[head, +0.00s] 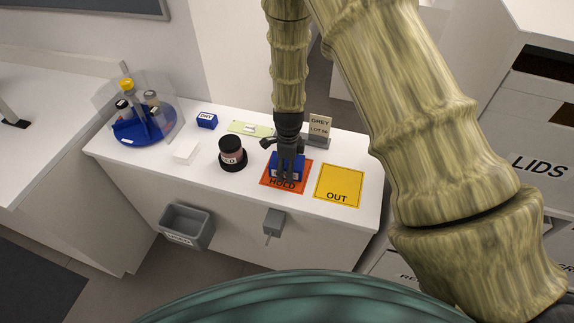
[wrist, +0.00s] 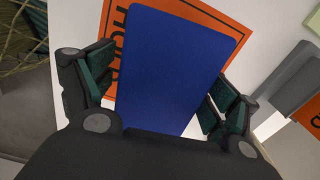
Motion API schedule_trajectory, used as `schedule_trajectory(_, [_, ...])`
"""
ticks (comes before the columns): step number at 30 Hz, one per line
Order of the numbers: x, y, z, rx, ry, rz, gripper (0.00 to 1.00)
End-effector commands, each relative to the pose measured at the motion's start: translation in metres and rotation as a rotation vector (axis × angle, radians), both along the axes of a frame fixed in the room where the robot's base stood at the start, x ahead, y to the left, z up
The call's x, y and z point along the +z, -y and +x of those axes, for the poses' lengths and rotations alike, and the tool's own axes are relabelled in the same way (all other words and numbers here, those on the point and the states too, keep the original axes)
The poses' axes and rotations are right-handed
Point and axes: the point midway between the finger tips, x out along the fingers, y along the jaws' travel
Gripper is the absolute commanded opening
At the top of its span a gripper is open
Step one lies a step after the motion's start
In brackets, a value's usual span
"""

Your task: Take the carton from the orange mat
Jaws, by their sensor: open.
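A blue carton (head: 277,165) stands on the orange mat (head: 270,179), which is marked HOLD. My gripper (head: 287,165) is directly above and around the carton, pointing down, and hides part of it. In the wrist view the blue carton (wrist: 175,65) fills the space between the open fingers of my gripper (wrist: 158,95). One finger is on each side of it. A thin gap seems to show on either side; contact cannot be made out. The orange mat (wrist: 225,22) shows behind the carton.
A yellow OUT mat (head: 339,183) lies empty to the right. A grey bin (head: 186,226) hangs in front.

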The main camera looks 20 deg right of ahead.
Motion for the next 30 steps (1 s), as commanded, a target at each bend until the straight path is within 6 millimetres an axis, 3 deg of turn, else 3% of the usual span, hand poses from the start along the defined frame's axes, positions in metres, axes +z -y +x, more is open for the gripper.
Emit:
schedule_trajectory(3, [0.0, 0.0, 0.0, 0.0, 0.0, 0.0, 0.84])
schedule_trajectory(11, [0.0, 0.0, 0.0, 0.0, 0.0, 0.0, 0.37])
schedule_trajectory(22, [0.002, 0.0, 0.001, 0.001, 0.002, -0.001, 0.37])
schedule_trajectory(30, [0.018, 0.0, 0.001, 0.001, 0.002, -0.001, 0.37])
